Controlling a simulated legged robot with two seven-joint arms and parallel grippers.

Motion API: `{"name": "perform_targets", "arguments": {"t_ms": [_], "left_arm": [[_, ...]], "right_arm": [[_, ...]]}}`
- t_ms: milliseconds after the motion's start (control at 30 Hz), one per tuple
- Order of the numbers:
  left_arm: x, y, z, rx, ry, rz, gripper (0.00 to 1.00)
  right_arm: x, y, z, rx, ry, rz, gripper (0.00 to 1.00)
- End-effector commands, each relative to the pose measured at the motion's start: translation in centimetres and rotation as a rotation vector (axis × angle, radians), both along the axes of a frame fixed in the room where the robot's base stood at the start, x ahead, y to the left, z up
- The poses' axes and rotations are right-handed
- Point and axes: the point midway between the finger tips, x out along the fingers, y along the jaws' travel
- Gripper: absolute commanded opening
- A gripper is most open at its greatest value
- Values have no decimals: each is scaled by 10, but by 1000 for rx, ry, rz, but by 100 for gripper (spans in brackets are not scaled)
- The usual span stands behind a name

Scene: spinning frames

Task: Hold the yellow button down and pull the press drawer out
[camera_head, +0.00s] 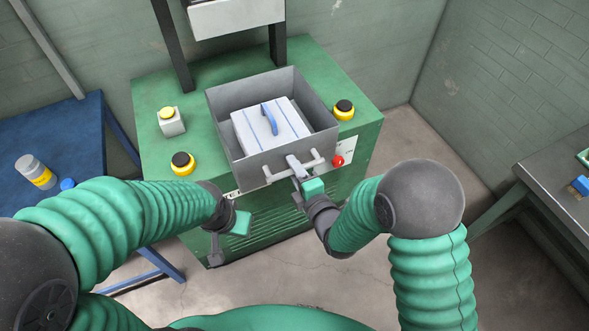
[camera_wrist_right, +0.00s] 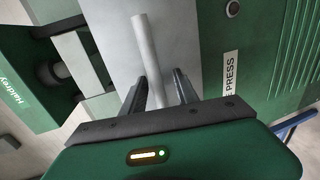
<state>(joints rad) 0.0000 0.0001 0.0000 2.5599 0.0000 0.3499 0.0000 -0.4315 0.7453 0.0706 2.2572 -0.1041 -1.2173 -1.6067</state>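The yellow button (camera_head: 167,112) sits on a small pale box on the left of the green press top, with nothing touching it. The press drawer (camera_head: 268,157) is a grey open-topped box holding a white block with a blue handle. Its pale bar handle (camera_head: 312,163) is on the front wall. My right gripper (camera_head: 295,165) is at this handle. In the right wrist view the handle bar (camera_wrist_right: 145,40) runs between the fingers of the right gripper (camera_wrist_right: 160,85), with a gap visible beside it. My left gripper (camera_head: 215,256) hangs in front of the press, below the yellow button; its fingers are unclear.
Two black buttons on yellow bases (camera_head: 182,163) (camera_head: 344,109) flank the drawer. A red knob (camera_head: 338,161) is close right of the handle. A blue table (camera_head: 75,135) with a bottle (camera_head: 36,171) stands left. A grey bench (camera_head: 560,180) stands right.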

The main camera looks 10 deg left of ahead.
Motion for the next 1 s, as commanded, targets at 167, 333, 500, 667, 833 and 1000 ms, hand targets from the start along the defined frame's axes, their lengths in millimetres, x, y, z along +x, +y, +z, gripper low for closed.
{"name": "perform_targets", "arguments": {"t_ms": [167,333,500,667,833,1000], "left_arm": [[0,0,0,0,0,0,0],[0,0,-1,0,0,0,0],[0,0,-3,0,0,0,0],[0,0,33,0,0,0,0],[0,0,72,0,-1,0,0],[0,0,109,0,0,0,0]], "right_arm": [[-2,-1,2,1,-2,0,36],[-23,-15,7,1,-1,0,36],[-58,-39,15,-1,-1,0,36],[-73,-49,29,-2,7,1,36],[-84,-57,32,-4,8,0,36],[-112,-75,37,-6,11,2,36]]}}
